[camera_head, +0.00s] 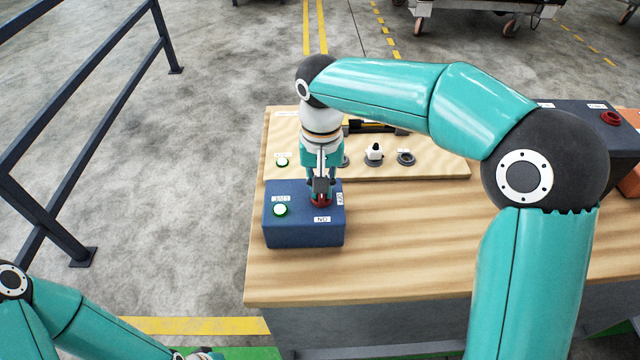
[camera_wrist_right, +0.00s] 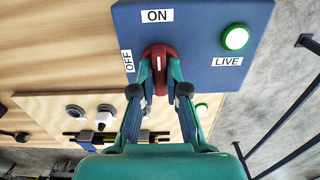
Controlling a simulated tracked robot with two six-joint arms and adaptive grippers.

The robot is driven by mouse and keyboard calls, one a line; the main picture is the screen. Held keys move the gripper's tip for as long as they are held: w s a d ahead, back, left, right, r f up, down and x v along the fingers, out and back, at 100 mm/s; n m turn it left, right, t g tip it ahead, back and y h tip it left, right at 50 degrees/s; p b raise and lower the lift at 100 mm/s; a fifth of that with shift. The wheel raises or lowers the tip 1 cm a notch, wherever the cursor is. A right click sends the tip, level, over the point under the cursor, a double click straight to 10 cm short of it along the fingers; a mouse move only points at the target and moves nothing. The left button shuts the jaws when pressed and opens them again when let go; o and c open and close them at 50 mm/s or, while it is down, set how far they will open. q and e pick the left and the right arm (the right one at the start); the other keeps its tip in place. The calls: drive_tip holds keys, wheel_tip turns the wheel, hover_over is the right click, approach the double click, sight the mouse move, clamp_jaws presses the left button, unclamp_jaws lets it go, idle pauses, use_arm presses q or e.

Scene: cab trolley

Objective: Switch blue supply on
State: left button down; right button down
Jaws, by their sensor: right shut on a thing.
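The blue supply box (camera_head: 300,235) stands at the left end of the wooden table, with ON, OFF and LIVE labels. Its red rotary knob (camera_head: 321,201) sits between the fingers of my right gripper (camera_head: 320,190). In the wrist view my right gripper (camera_wrist_right: 158,80) is shut on the red knob (camera_wrist_right: 160,52), whose white mark lies in line with the ON label (camera_wrist_right: 157,15). The OFF label (camera_wrist_right: 128,61) is to the left there. The lamp (camera_head: 280,210) by LIVE glows green, also in the wrist view (camera_wrist_right: 235,38). My left gripper's fingers are out of view.
A wooden board (camera_head: 430,168) behind the box carries a lit lamp (camera_head: 282,160), a white knob (camera_head: 374,152) and dark round fittings. Another dark box with a red knob (camera_head: 611,118) stands at the right. The table's (camera_head: 400,260) front middle is clear. A railing (camera_head: 75,130) stands at left.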

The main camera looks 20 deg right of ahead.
drive_tip(key=shift+w+r, duration=0.15)
drive_tip(key=c, duration=1.2)
unclamp_jaws()
wheel_tip(320, 180, up, 12)
drive_tip(key=shift+f, duration=0.15)
